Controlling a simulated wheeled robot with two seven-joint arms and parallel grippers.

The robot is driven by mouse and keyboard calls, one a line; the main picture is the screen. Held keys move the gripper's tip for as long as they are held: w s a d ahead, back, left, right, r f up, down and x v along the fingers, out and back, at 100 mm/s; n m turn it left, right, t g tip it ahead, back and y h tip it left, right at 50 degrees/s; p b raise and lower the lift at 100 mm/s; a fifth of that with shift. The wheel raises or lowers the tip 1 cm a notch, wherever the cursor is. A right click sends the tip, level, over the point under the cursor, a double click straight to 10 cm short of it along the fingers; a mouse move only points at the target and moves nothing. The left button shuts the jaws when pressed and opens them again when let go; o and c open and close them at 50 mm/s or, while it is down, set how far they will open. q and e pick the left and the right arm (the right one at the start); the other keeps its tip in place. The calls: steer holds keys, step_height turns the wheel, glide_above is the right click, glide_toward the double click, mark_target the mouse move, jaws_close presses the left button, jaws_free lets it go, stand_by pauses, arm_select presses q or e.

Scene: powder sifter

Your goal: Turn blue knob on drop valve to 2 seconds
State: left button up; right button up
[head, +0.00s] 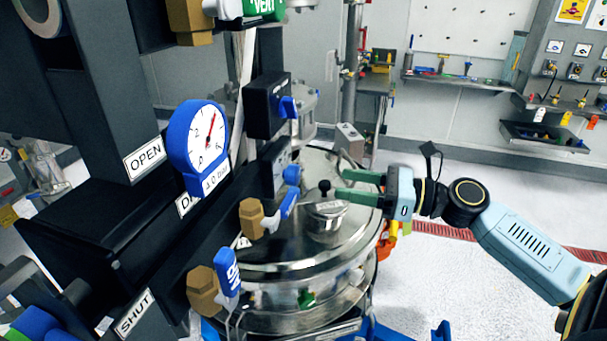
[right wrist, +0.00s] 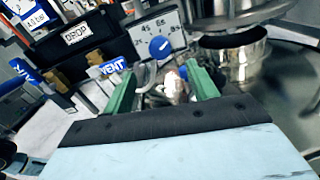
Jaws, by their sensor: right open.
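The blue knob (right wrist: 160,47) sits on a pale dial plate (right wrist: 157,30) marked in seconds, with a black DROP label (right wrist: 77,32) to its left. I cannot make out clearly which mark the knob points to. In the head view the knob (head: 291,175) shows from the side on its dark box. My right gripper (head: 342,186) is open, with green fingers pointing left toward the knob over the steel vessel lid. In the right wrist view its fingertips (right wrist: 163,78) lie apart below the knob, not touching it. My left gripper is not in view.
A blue VENT-tagged lever (right wrist: 111,67) is left of the fingers. A steel vessel lid (head: 275,262) lies below, with a small cap (head: 326,217) close to the fingers. A blue-rimmed gauge (head: 205,138) and another blue knob (head: 288,106) stand left. Free floor lies right.

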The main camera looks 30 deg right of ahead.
mark_target(298, 176)
steer(key=p+x, duration=0.2)
steer(key=x, duration=0.7)
steer(key=shift+w+a, duration=0.25)
steer(key=shift+a, duration=0.05)
steer(key=c, duration=1)
